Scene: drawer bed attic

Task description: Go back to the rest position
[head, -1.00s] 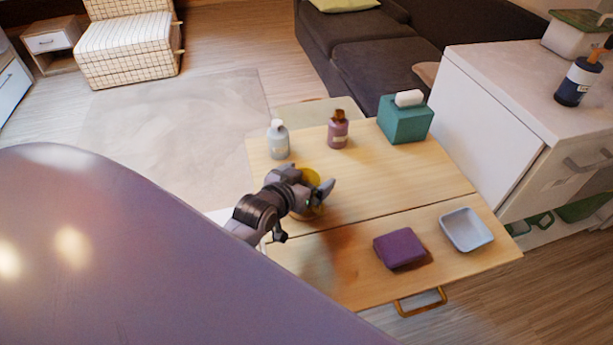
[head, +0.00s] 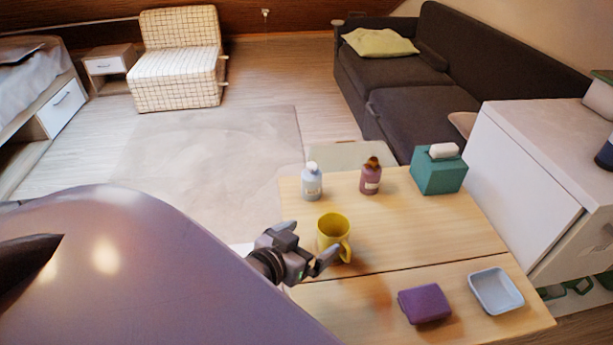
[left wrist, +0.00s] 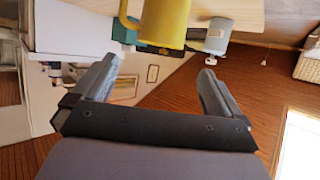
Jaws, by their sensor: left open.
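My left gripper (head: 307,246) is open and empty just left of the yellow mug (head: 332,232), low over the wooden table (head: 420,235). The mug stands upright on the table with its handle toward the lower right. In the left wrist view the open fingers (left wrist: 158,68) have nothing between them, and part of the yellow mug (left wrist: 165,22) shows beyond them at the top. I cannot tell whether a finger touches the mug. My right gripper is not in view.
A pale bottle (head: 312,182), a brownish-purple bottle (head: 371,178) and a teal tissue box (head: 437,174) stand at the table's back. A purple folded cloth (head: 424,304) and a white tray (head: 496,291) lie at the front. A white cabinet (head: 522,180) stands right. Left of the table is open floor.

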